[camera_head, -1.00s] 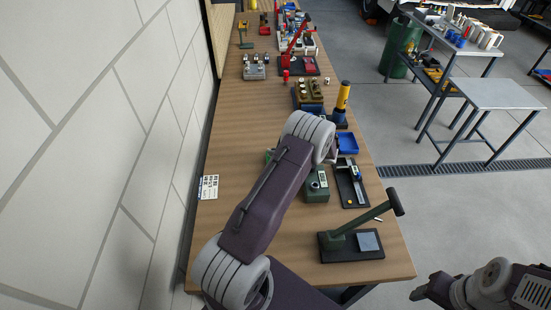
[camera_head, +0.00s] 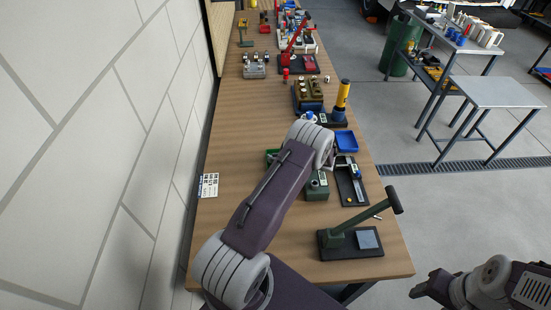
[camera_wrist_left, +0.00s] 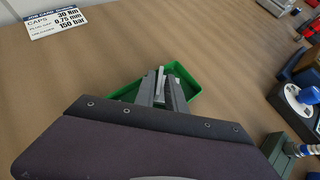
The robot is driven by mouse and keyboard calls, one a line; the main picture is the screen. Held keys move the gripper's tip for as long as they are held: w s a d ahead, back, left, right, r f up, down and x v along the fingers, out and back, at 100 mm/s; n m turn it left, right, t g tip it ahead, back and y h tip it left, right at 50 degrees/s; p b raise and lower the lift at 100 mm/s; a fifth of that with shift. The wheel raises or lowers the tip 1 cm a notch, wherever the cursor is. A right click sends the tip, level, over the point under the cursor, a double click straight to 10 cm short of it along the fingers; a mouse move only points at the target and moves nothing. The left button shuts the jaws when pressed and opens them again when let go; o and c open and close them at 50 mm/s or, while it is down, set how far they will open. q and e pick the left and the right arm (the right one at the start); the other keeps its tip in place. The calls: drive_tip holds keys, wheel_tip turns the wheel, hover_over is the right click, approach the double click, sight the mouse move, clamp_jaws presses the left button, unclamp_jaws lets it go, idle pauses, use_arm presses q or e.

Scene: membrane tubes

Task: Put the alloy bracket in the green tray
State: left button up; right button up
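The green tray (camera_wrist_left: 190,80) lies on the wooden bench in the left wrist view, partly hidden by my left gripper. In the head view only an edge of the green tray (camera_head: 271,155) shows left of my left arm. My left gripper (camera_wrist_left: 161,83) is over the tray, its two grey fingers pointing into it. A narrow pale grey piece, possibly the alloy bracket (camera_wrist_left: 160,75), shows between the fingers; I cannot tell whether they grip it. The arm hides these fingers in the head view. My right gripper (camera_head: 422,288) is off the bench at lower right.
A printed card (camera_head: 208,185) lies on the bench left of my arm. Right of it are a green block (camera_head: 317,187), a black tray with a caliper (camera_head: 352,183), a blue tray (camera_head: 346,141) and a lever press (camera_head: 350,240).

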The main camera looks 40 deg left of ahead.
use_arm(q)
drive_tip(key=shift+r+p, duration=0.3)
drive_tip(key=shift+r, duration=0.05)
drive_tip(key=w+b+v, duration=0.1)
drive_tip(key=b+v, duration=0.1)
drive_tip(key=v, duration=1)
drive_tip(key=s+d+r+n+h, duration=0.1)
drive_tip(key=s+d+n+h, duration=0.4)
drive_tip(key=s+d+n, duration=0.2)
drive_tip(key=s+d+r+n+h, duration=0.2)
drive_tip(key=s+d+n+h, duration=0.4)
drive_tip(key=s+n, duration=0.6)
drive_tip(key=s+d, duration=0.1)
drive_tip(key=s, duration=0.1)
drive_tip(key=shift+s+d+r+t, duration=0.15)
drive_tip(key=shift+s+d+t, duration=0.15)
drive_tip(key=shift+s+d, duration=0.1)
drive_tip(key=shift+s, duration=0.1)
